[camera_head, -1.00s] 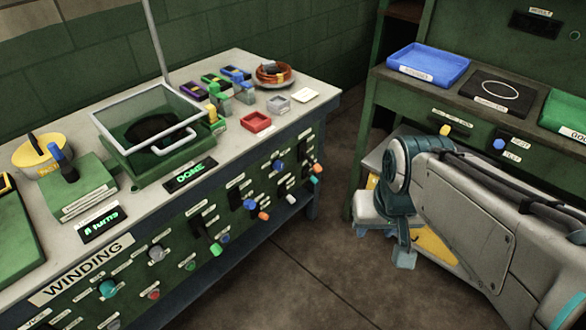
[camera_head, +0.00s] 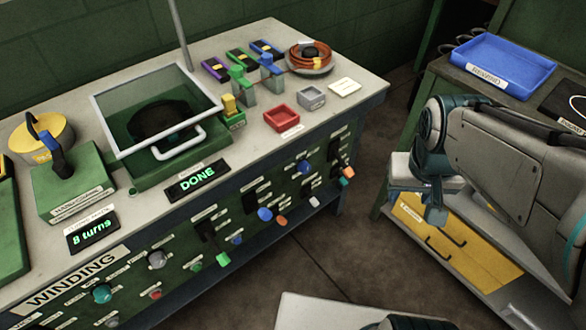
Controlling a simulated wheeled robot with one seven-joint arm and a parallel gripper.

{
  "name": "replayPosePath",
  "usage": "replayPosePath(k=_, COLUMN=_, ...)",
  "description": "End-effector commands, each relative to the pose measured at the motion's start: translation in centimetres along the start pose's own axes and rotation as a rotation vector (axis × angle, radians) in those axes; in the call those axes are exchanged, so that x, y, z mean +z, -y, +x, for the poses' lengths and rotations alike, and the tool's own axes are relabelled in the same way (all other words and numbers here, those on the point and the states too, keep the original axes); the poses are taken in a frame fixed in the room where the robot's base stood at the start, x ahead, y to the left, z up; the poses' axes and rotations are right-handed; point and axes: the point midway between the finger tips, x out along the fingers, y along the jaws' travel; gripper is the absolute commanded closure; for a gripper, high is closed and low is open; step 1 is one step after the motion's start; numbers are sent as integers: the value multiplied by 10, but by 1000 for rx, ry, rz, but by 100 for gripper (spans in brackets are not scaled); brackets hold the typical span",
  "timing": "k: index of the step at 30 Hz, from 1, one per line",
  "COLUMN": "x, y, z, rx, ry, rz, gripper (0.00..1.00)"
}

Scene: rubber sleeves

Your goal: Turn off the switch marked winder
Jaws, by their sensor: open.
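The front panel of the winding bench, with its WINDING sign (camera_head: 72,278), carries several switches and knobs. Their small labels are too small to read, so I cannot tell which one is marked winder. A green-handled lever (camera_head: 222,259), a blue handle (camera_head: 265,214) and an orange handle (camera_head: 281,221) are on the panel. A teal knob (camera_head: 102,293), a grey knob (camera_head: 156,259) and a red button (camera_head: 155,294) sit at its left. My gripper (camera_head: 436,213) appears at the right, well apart from the panel, seemingly open and empty; its fingers are hard to make out.
On the bench, a green machine with a clear lid (camera_head: 150,108) stands behind displays reading DONE (camera_head: 197,181) and 8 turns (camera_head: 92,234). A red tray (camera_head: 281,118) and a copper coil (camera_head: 310,58) are farther right. A blue tray (camera_head: 503,65) lies on the right-hand bench. Floor shows between the benches.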

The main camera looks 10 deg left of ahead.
Motion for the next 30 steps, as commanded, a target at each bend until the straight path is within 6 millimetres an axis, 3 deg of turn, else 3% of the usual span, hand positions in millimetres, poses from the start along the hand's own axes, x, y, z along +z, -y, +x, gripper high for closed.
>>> replayPosePath(k=1, x=-9, y=5, z=20, rx=18, ry=26, rz=-37, gripper=54)
replayPosePath(k=8, x=-54, y=35, z=91, rx=77, ry=115, rz=-218, gripper=54)
replayPosePath(k=15, x=-89, y=91, z=178, rx=58, ry=176, rz=-417, gripper=54)
replayPosePath(k=22, x=-106, y=160, z=266, rx=-28, ry=211, rz=-580, gripper=54)
replayPosePath(k=30, x=-108, y=243, z=358, rx=-185, ry=223, rz=-696, gripper=54)
